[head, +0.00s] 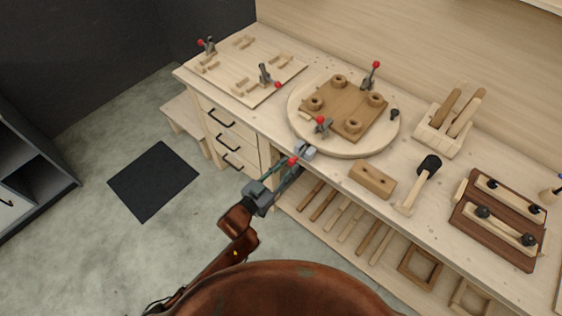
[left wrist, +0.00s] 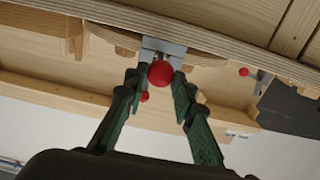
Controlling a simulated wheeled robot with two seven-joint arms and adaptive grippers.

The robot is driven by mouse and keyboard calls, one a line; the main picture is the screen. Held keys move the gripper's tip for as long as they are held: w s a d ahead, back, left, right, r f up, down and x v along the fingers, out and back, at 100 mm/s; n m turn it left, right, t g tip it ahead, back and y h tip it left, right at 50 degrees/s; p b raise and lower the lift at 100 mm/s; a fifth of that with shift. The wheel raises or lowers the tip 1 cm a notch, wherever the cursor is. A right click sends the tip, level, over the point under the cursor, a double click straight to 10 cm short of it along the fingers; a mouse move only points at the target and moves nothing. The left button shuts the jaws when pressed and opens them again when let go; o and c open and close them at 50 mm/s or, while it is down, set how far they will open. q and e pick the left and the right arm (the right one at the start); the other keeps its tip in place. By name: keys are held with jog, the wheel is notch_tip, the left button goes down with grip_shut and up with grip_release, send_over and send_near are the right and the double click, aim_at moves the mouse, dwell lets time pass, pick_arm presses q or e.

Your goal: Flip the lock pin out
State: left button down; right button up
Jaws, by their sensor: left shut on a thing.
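The lock pin shows as a red ball knob (head: 293,160) at a grey metal bracket (head: 304,152) on the front edge of the bench, just below the round turntable (head: 336,151). My left gripper (head: 289,167) reaches up to it from the front, over the floor. In the left wrist view the red knob (left wrist: 161,74) sits between the green fingertips, in front of the grey bracket (left wrist: 164,47). The fingers are shut on the knob. The pin's shaft is hidden behind the knob. My right gripper is not in view.
The turntable carries a brown board (head: 351,126) with round wooden pieces and red-knobbed clamps. A pale board (head: 243,68) with clamps lies left.

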pick_arm(q)
jog(key=c, duration=2)
grip_release()
jog(key=shift+a, duration=0.1)
jog(key=o, duration=0.4)
jog(key=shift+s, duration=0.1)
jog(key=v, duration=1.2)
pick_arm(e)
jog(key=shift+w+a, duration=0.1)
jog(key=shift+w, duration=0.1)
